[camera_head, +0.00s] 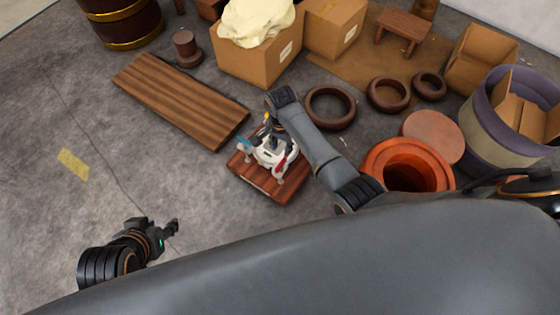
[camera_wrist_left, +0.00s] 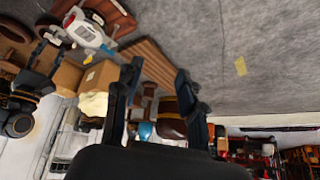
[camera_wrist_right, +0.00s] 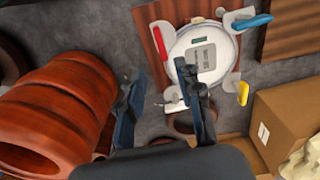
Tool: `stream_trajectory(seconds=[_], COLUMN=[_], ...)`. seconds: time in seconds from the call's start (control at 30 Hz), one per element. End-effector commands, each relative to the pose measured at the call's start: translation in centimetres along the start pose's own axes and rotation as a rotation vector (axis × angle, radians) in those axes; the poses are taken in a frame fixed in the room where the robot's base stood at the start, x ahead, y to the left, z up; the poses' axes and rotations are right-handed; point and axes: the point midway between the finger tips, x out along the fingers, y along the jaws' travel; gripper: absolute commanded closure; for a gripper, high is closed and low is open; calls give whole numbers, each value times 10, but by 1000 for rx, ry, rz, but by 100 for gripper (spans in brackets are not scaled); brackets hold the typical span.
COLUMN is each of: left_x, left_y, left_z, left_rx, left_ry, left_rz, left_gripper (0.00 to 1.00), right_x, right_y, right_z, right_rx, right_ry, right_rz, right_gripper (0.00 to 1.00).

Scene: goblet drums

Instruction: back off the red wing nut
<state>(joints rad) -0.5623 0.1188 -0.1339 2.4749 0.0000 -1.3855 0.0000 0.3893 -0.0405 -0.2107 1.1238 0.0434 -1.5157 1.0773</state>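A white round device (camera_head: 272,153) with grey lugs sits on a reddish wooden board (camera_head: 262,185). The red wing nut (camera_head: 281,163) is on its near right side; it also shows in the right wrist view (camera_wrist_right: 160,42), upper left of the device. A blue wing nut (camera_wrist_right: 250,22) and a yellow one (camera_wrist_right: 243,93) sit on other lugs. My right gripper (camera_wrist_right: 163,98) is open and empty, close above the device's far edge, one finger overlapping it, away from the red nut. Its fingertips are partly hidden in the head view. My left gripper (camera_head: 172,228) is open and empty over bare floor, left of the board.
An orange-red drum shell (camera_head: 408,165) stands right of the board. A slatted wooden panel (camera_head: 180,98) lies behind it to the left. Cardboard boxes (camera_head: 258,62) and dark rings (camera_head: 330,107) are further back.

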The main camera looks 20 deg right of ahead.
Motion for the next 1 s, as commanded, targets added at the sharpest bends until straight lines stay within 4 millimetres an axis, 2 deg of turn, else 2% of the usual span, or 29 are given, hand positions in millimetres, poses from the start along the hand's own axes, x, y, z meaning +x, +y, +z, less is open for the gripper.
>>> stream_trajectory(seconds=[0.2, 0.47, 0.7, 1.0], left_x=[6, -3, -26, -70], left_y=[6, 14, 21, 29], left_z=[-47, -103, -149, -191], left_rx=[6, 10, 11, 7], left_ry=[223, 502, 770, 1100], left_rz=[13, 29, 45, 69], left_gripper=[60, 60, 60, 60], right_x=[21, 44, 65, 89], right_y=[0, 0, -1, 0], right_z=[-1, -1, -1, -1], right_rx=[-1, -1, -2, -2], right_ry=[1, 2, 3, 1], right_rz=[-1, -1, -2, -1], right_gripper=[65, 65, 65, 65])
